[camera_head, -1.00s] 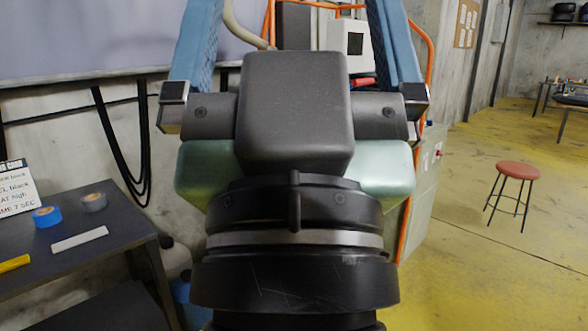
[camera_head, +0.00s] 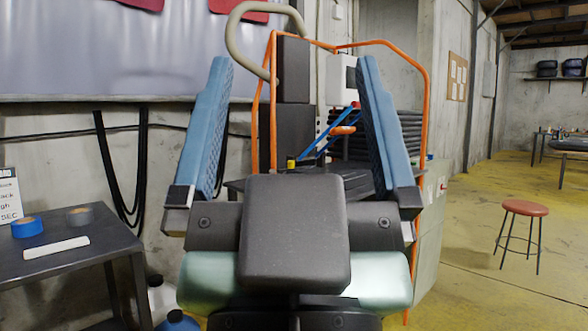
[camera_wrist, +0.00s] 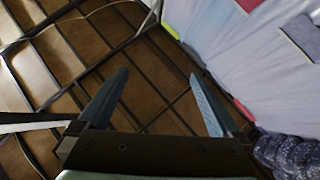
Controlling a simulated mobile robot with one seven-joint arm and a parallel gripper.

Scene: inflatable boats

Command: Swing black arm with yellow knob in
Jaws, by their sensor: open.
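A small yellow knob (camera_head: 291,162) shows between my fingers in the head view, low on the machine behind them. It sits by dark parts at the base of a dark upright block; which of these is the black arm I cannot tell. My gripper (camera_head: 294,70) is open and empty, its two blue fingers pointing up and standing wide apart in front of the machine. In the wrist view my gripper (camera_wrist: 158,76) is also open, with brown ceiling panels and dark beams beyond it. My wrist hides the machine's lower part.
An orange tube frame (camera_head: 424,110) surrounds the machine. A dark table (camera_head: 75,262) with tape rolls stands at left. A grey sheet (camera_head: 120,60) hangs on the left wall. A red stool (camera_head: 524,207) stands on open yellow floor at right.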

